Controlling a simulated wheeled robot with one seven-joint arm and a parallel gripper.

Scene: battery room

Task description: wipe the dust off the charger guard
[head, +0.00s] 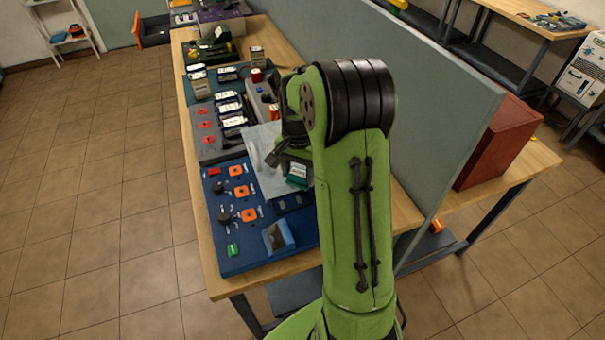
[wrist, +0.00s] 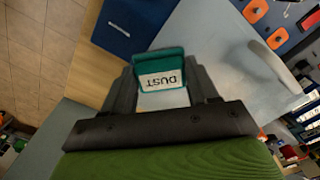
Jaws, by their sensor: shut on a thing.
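My gripper (wrist: 162,82) is shut on a green block with a white label reading DUST (wrist: 160,72). The block also shows in the head view (head: 298,174), beside my gripper (head: 288,160). The charger guard looks to be the pale grey-blue, see-through panel (head: 262,146) over the blue and grey control boards. In the wrist view the panel (wrist: 205,42) lies beyond and right of the block, with a pale curved handle-like part and a faint darker smudge near it. I cannot tell whether the block touches the panel. My arm hides the panel's right side in the head view.
A blue control board (head: 235,256) with orange switches and black knobs lies at the bench's near end. A grey-green partition (head: 425,115) stands right of my arm, with a red box (head: 508,143) behind it. Chargers and batteries crowd the bench's far part.

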